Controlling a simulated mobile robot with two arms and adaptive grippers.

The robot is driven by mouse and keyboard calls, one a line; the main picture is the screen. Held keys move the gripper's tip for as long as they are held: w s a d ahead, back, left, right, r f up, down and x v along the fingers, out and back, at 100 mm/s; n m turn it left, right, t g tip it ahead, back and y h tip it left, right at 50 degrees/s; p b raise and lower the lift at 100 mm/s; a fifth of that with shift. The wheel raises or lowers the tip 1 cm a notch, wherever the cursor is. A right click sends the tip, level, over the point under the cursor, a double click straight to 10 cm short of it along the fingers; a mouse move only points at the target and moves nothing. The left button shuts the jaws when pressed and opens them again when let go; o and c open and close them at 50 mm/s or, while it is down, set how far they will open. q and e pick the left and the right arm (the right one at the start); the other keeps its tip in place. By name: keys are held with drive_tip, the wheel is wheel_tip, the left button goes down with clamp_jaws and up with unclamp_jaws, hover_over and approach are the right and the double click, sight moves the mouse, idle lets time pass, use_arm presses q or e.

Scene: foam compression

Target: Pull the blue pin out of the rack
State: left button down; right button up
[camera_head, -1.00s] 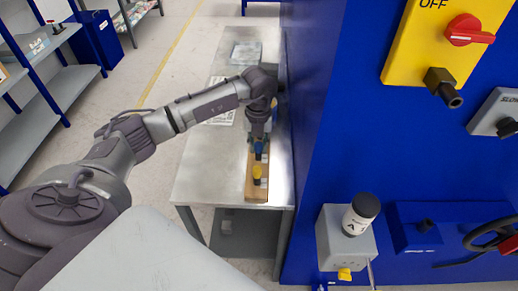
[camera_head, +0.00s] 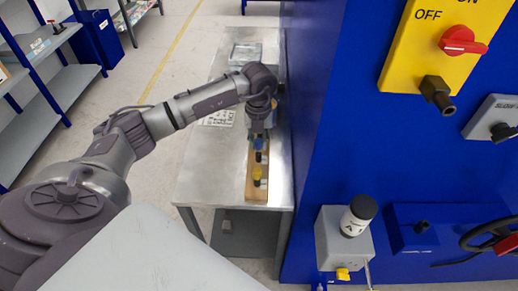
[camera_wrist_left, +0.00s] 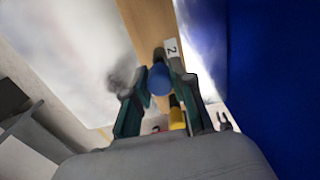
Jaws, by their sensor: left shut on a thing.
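The wooden rack (camera_head: 256,191) lies along the right side of the metal table, and its board also shows in the left wrist view (camera_wrist_left: 149,22). The blue pin (camera_head: 258,144) is at the far part of the rack in the head view. Its round blue head (camera_wrist_left: 159,80) is between the fingers in the wrist view. My left gripper (camera_wrist_left: 157,70) is shut on the blue pin. I cannot tell whether its lower end is still in the rack. A yellow pin (camera_head: 257,173) stands nearer on the rack. My right gripper is out of view.
The metal table (camera_head: 205,178) is mostly clear left of the rack. A tray (camera_head: 245,53) and a printed sheet (camera_head: 219,115) lie farther back. A blue panel wall (camera_head: 335,130) rises close along the table's right side.

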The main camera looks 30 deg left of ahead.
sight(258, 141)
use_arm(q)
drive_tip(key=shift+r+p, duration=1.2)
drive_tip(key=shift+r, duration=0.7)
drive_tip(key=shift+s+f, duration=0.1)
